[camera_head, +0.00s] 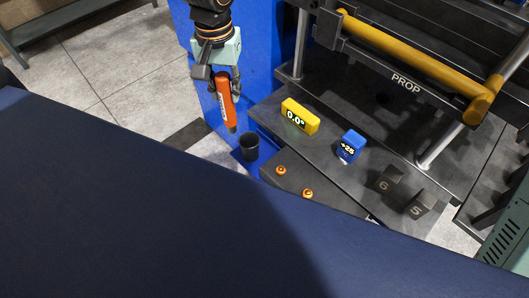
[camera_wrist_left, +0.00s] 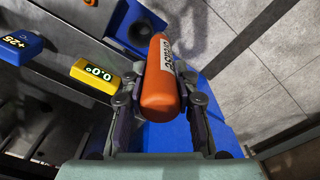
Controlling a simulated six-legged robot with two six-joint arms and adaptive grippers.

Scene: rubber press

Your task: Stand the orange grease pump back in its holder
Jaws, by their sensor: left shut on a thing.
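The orange grease pump (camera_head: 223,92) is gripped in my left gripper (camera_head: 228,88) and hangs nearly upright, tilted a little, with its dark lower end pointing down. It also shows between the fingers in the left wrist view (camera_wrist_left: 163,85). The holder is a dark round cup (camera_head: 249,147) on the side of the press, below and slightly right of the pump in the head view. The pump is above the cup and apart from it. In the left wrist view the cup (camera_wrist_left: 137,32) is partly hidden behind the pump. My right gripper is in neither view.
A yellow gauge (camera_head: 300,116) reading 0.0° and a blue +25 block (camera_head: 349,147) stand on the grey press bed. Two dark blocks, marked 6 (camera_head: 385,181) and 5 (camera_head: 416,205), lie further right. Orange knobs (camera_head: 281,170) sit near the cup. A dark blue surface (camera_head: 130,200) fills the foreground.

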